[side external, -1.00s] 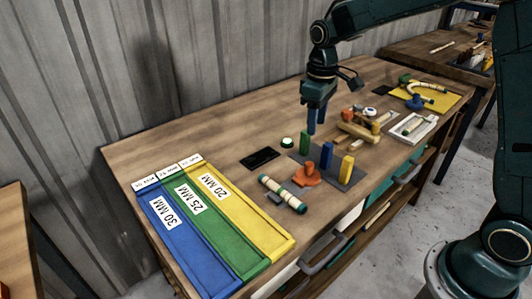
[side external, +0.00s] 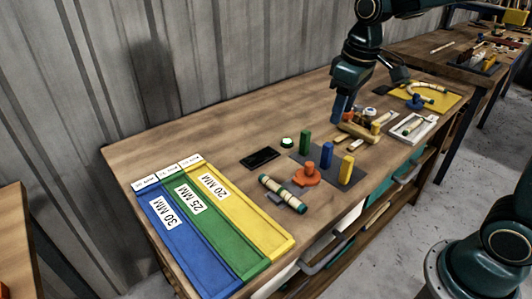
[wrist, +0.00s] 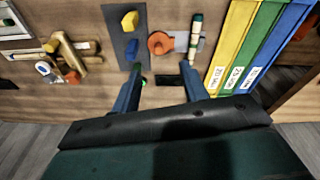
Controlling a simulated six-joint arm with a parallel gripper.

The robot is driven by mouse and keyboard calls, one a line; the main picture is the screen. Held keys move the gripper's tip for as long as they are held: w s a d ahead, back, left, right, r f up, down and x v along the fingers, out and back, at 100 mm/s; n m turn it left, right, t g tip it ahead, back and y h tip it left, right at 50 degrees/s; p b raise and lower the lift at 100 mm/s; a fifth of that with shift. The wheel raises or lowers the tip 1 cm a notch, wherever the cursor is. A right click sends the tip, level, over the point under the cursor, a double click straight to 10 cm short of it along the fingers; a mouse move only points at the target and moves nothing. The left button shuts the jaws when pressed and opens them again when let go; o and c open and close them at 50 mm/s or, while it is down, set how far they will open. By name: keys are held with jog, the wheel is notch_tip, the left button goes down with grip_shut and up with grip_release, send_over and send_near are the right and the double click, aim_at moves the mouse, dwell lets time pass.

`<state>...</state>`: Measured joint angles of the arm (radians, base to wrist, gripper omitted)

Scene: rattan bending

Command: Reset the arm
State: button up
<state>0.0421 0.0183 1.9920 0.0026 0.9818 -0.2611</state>
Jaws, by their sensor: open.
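My gripper (side external: 343,108) is over the back middle of the workbench (side external: 180,127), left of the wooden jig (side external: 358,131) in the side view. In the wrist view its two blue fingers (wrist: 160,84) are spread apart with nothing between them. A grey mat (side external: 347,178) below carries a green peg (side external: 305,141), a blue peg (side external: 327,154) and a yellow peg (side external: 346,168). An orange piece (side external: 307,175) stands at the mat's left edge. A rattan piece with dark green bands (side external: 283,194) lies left of it.
Blue (side external: 190,255), green (side external: 228,248) and yellow (side external: 259,232) labelled trays fill the bench's left end. A black flat device (side external: 260,158) and a green button (side external: 287,142) lie mid-bench. A white tray (side external: 412,129) and a yellow board (side external: 438,102) are at the right.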

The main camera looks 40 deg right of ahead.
jog(key=s+a+r+m+t, duration=0.1)
jog(key=s+r+m+t, duration=0.1)
jog(key=s, duration=1.6)
jog(key=shift+s+a+r+t, duration=0.15)
jog(key=shift+a+t, duration=0.15)
jog(key=shift+t, duration=0.6)
